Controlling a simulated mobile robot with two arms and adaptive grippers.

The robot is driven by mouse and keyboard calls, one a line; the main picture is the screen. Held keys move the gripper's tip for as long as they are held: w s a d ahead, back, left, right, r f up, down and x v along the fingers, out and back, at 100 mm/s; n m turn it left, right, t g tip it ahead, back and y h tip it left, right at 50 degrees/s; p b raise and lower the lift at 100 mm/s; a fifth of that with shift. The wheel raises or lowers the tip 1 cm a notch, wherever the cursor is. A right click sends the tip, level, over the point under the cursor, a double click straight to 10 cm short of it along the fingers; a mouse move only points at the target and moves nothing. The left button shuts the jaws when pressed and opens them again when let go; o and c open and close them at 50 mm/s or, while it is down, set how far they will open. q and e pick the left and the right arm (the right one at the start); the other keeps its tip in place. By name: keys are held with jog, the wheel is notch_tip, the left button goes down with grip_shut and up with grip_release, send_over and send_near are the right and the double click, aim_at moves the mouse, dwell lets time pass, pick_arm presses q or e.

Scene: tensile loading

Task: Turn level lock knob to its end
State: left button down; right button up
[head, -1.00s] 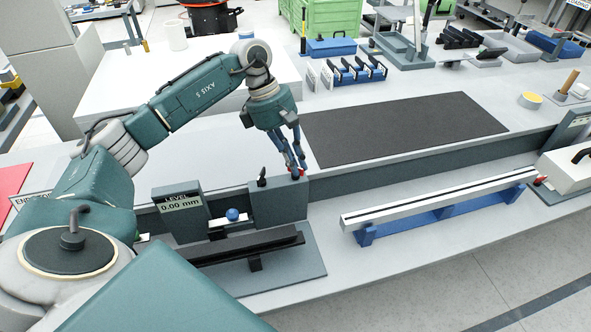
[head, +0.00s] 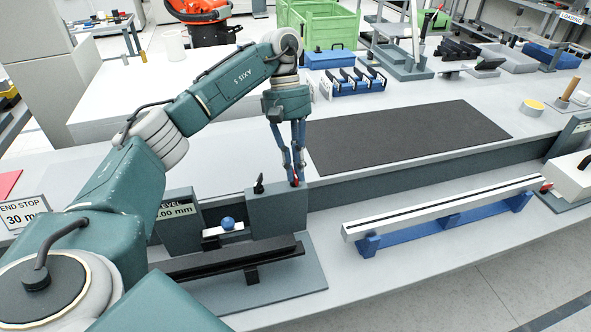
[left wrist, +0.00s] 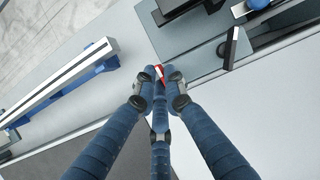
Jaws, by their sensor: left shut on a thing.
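The level station stands at the front of the bench, with a "LEVEL" display (head: 175,211) partly hidden by my arm. A grey block (head: 277,212) at its right carries a small red knob (head: 295,184) at its top right corner and a black lever (head: 259,184) at its top left. My left gripper (head: 294,177) points down onto the red knob, its fingers closed around it. In the left wrist view the red and white knob (left wrist: 159,70) shows between the fingertips, partly covered by them. My right gripper is not in view.
A long silver rail (head: 440,208) on blue supports lies to the right. A dark mat (head: 410,137) lies behind. An "END STOP" sign (head: 22,213) stands at the left.

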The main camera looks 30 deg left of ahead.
pick_arm(q)
jog(key=shift+w+r+m, duration=0.15)
jog(key=shift+r+m, duration=0.05)
jog(key=shift+m, duration=0.1)
dwell(0.4)
jog(key=c, duration=1.9)
grip_release()
jog(key=shift+o, duration=0.4)
jog(key=shift+f, duration=0.1)
jog(key=v, duration=1.2)
jog(key=shift+d, duration=0.1)
